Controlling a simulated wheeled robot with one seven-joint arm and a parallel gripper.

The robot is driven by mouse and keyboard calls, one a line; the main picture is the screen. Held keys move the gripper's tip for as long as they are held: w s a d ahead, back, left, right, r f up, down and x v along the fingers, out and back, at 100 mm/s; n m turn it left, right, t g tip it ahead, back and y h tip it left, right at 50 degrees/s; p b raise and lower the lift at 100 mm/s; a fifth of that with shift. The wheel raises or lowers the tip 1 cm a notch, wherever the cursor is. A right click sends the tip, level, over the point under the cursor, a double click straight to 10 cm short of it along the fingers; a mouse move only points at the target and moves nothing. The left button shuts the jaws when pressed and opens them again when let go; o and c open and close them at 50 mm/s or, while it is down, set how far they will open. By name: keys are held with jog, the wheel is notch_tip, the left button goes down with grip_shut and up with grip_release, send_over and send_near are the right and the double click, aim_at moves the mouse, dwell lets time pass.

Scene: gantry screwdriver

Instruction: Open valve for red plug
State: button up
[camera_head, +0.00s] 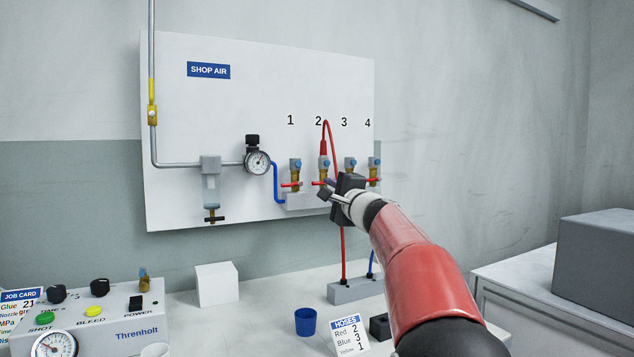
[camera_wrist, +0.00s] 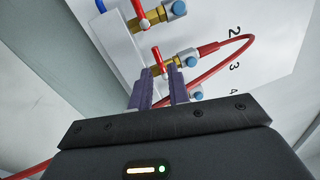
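A red plug (camera_head: 323,155) with a red hose sits in the port under number 2 on the white wall panel; it also shows in the wrist view (camera_wrist: 208,49). The red valve lever (camera_head: 318,183) of port 2 lies crosswise below the plug, partly hidden by my gripper in the head view. In the wrist view this red lever (camera_wrist: 157,58) points toward my fingers. My gripper (camera_wrist: 162,82) is open at port 2, its two dark fingertips apart, with the lever's near end at the gap between them. Whether they touch it is unclear. In the head view my gripper (camera_head: 329,189) covers part of the manifold.
Port 1 has its own red lever (camera_head: 290,184) close on the left; ports 3 and 4 (camera_head: 374,168) are close on the right. The red hose (camera_head: 335,150) loops down behind my gripper. A pressure gauge (camera_head: 257,162) and blue hose (camera_head: 276,182) are left of the manifold. A hose card (camera_head: 348,336) lists red as 2.

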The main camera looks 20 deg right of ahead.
aim_at(320, 183)
jog(key=w+p, duration=0.1)
jog(key=w, duration=0.1)
jog(key=w+r+p, duration=0.1)
jog(key=w, duration=0.1)
jog(key=shift+w+a, duration=0.1)
jog(key=shift+w+f, duration=0.1)
jog(key=shift+w, duration=0.55)
jog(key=shift+f, duration=0.1)
grip_shut()
